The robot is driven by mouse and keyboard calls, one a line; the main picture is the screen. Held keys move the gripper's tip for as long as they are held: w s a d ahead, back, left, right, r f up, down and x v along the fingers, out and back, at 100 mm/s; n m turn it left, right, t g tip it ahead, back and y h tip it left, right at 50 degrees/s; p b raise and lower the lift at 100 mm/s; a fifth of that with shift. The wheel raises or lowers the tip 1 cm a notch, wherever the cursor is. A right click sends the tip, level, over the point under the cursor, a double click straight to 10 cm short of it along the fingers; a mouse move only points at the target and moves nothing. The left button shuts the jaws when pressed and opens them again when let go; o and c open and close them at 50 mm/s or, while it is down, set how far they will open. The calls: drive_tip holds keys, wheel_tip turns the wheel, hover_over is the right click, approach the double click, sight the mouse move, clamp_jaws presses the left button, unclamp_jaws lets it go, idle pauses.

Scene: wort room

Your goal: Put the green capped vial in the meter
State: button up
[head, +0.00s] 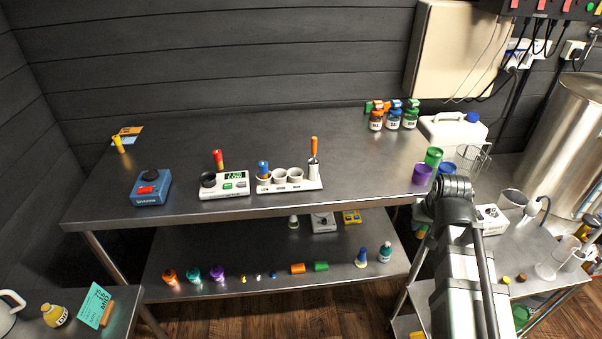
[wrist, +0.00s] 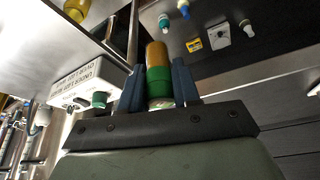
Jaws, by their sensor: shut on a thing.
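In the wrist view my gripper (wrist: 159,66) is shut on a vial (wrist: 156,54) with an amber body and a green part (wrist: 159,82). The blue fingers lie on either side of it.
A white rack (head: 290,186) with round holders stands right of the display device. A blue box (head: 151,188) is further left. Green (head: 433,157) and purple (head: 422,174) cups stand at the table's right edge near my arm.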

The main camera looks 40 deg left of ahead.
drive_tip(key=s+a+r+n, duration=0.1)
drive_tip(key=s+a+r, duration=0.15)
drive_tip(key=a, duration=0.55)
drive_tip(key=s+a+r+n+g+y, duration=0.1)
drive_tip(key=s+a+n, duration=0.15)
drive_tip(key=a, duration=0.55)
drive_tip(key=s+a+r+n, duration=0.1)
drive_tip(key=s+a, duration=0.3)
drive_tip(key=a, duration=0.5)
wheel_tip(320, 180, up, 11)
drive_tip(key=n+g+y, duration=0.1)
drive_tip(key=n+g, duration=0.2)
drive_tip(key=n, duration=0.4)
hover_over(206, 179)
drive_tip(key=d, duration=0.2)
drive_tip(key=f, duration=1)
drive_tip(key=shift+s+a+f, duration=0.1)
drive_tip(key=shift+a+f, duration=0.05)
drive_tip(key=shift+a, duration=0.05)
drive_tip(key=shift+d+f, duration=0.1)
drive_tip(key=shift+f, duration=0.2)
